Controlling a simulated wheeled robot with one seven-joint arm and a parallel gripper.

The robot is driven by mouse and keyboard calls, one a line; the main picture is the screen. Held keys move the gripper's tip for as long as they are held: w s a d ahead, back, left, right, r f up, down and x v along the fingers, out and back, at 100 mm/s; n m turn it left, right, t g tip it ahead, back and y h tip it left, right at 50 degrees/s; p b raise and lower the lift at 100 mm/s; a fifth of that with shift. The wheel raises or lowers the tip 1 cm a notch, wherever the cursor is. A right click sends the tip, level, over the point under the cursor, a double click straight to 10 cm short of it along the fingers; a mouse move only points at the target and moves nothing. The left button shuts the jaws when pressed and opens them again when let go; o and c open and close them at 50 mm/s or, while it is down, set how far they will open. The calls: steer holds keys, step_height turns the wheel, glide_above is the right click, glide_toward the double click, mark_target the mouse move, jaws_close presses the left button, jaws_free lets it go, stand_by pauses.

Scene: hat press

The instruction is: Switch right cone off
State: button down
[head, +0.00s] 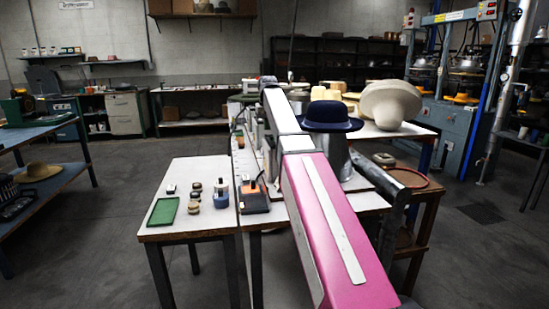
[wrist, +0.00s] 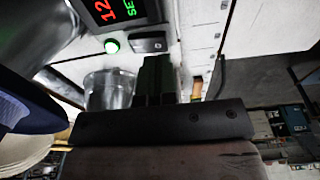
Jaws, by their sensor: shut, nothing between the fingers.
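In the head view a metal cone (head: 334,152) stands on the table to the right of my arm, with a dark blue hat (head: 331,116) above it. My gripper is hidden behind my arm there. In the wrist view my gripper (wrist: 158,64) is shut and empty, its dark fingers pointing at a pale control panel (wrist: 175,22). The panel has a red and green lit display (wrist: 118,9), a glowing green light (wrist: 112,46) and a small grey switch (wrist: 148,42). The fingertips appear just below the switch; contact cannot be told. I cannot tell which cone this panel belongs to.
A shiny metal vessel (wrist: 108,90) stands beside the fingers in the wrist view, and the blue hat brim (wrist: 25,105) is close at left. In the head view a side table (head: 178,222) holds a green tray (head: 163,211) and small jars.

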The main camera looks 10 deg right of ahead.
steer(key=shift+f, duration=1.15)
stand_by(1.0)
steer(key=shift+r, duration=3.5)
